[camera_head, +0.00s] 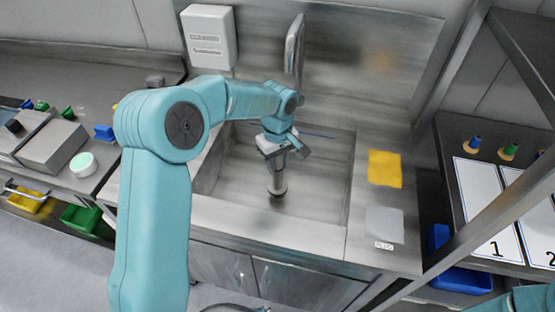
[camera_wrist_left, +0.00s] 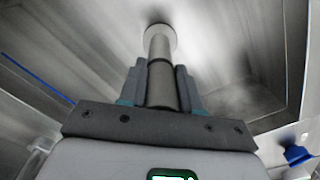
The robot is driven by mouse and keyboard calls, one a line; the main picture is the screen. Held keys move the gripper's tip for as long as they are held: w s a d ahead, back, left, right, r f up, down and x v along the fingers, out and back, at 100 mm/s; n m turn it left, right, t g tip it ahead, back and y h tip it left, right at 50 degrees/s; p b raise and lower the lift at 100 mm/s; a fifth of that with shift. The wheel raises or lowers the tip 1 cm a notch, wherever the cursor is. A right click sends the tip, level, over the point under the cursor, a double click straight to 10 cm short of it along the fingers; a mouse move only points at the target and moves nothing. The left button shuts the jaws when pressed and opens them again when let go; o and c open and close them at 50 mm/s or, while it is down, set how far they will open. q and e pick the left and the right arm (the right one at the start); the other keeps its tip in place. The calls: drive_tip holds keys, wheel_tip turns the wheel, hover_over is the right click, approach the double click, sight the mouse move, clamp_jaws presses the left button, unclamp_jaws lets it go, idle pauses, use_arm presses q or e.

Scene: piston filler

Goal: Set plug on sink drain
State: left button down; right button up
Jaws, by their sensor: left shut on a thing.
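The plug (camera_head: 277,183) is a grey upright cylinder with a wider, paler lower end. It is inside the steel sink basin (camera_head: 225,178), near the middle of its floor. My left gripper (camera_head: 280,153) is above it and shut on its upper part. In the left wrist view, both fingers (camera_wrist_left: 160,85) flank the plug's shaft (camera_wrist_left: 160,52). The drain is mostly hidden by the plug; a dark patch shows just beyond its end in the wrist view. I cannot tell whether the plug touches the drain. My right gripper is out of view.
A yellow cloth (camera_head: 384,168) and a grey pad (camera_head: 385,223) with a PLUG label (camera_head: 384,245) lie right of the basin. A tap (camera_head: 294,45) rises behind it. The basin floor around the plug is clear.

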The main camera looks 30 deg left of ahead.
use_arm(q)
drive_tip(key=shift+f+b, duration=1)
drive_tip(key=shift+f, duration=0.55)
drive_tip(key=shift+f, duration=0.1)
idle(0.4)
idle(0.4)
drive_tip(key=shift+c, duration=1.5)
unclamp_jaws()
wheel_tip(320, 180, up, 21)
drive_tip(key=p, duration=1.4)
drive_tip(key=shift+p, duration=0.3)
